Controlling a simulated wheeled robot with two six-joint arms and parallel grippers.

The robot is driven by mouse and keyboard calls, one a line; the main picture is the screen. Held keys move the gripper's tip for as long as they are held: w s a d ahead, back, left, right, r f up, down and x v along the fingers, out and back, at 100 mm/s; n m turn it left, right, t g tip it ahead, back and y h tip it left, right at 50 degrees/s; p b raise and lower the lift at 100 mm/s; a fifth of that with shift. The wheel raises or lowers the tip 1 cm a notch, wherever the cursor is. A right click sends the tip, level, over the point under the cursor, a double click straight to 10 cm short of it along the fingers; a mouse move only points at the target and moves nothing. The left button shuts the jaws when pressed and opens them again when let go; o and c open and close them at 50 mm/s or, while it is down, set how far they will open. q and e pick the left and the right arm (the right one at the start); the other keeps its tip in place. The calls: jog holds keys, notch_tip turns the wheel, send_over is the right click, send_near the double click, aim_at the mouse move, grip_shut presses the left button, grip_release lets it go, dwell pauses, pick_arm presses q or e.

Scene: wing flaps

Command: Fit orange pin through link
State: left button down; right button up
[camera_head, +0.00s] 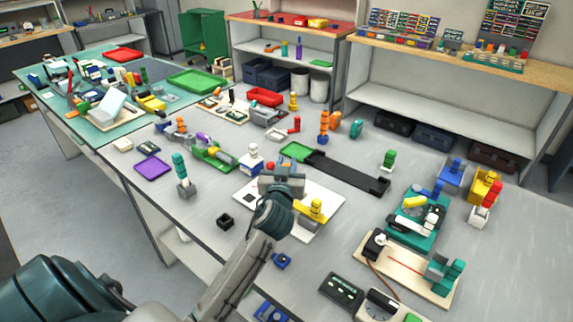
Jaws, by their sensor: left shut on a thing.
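My left gripper (283,185) is over a white board (318,226) near the middle of the table. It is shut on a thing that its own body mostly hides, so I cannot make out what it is. A small red-orange bit (270,166) shows at the gripper's far left side; I cannot tell whether it is the orange pin. A yellow fixture (314,209) stands on the board, just right of the gripper. I cannot pick out the link for sure. My right gripper is not in view.
A long black tray (345,173) lies beyond the board. A white and blue fixture (252,160) stands left of the gripper. A teal fixture (181,170) and a purple tray (153,167) are further left. A wooden board with fixtures (400,268) lies at right. The table's near edge is close.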

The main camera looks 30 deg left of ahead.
pick_arm(q)
jog(key=shift+f+b, duration=0.9)
jog(key=shift+f, duration=0.2)
jog(key=shift+f+b, duration=1.1)
jog(key=shift+f, duration=0.1)
jog(key=shift+f, duration=0.1)
jog(key=c, duration=0.6)
grip_release()
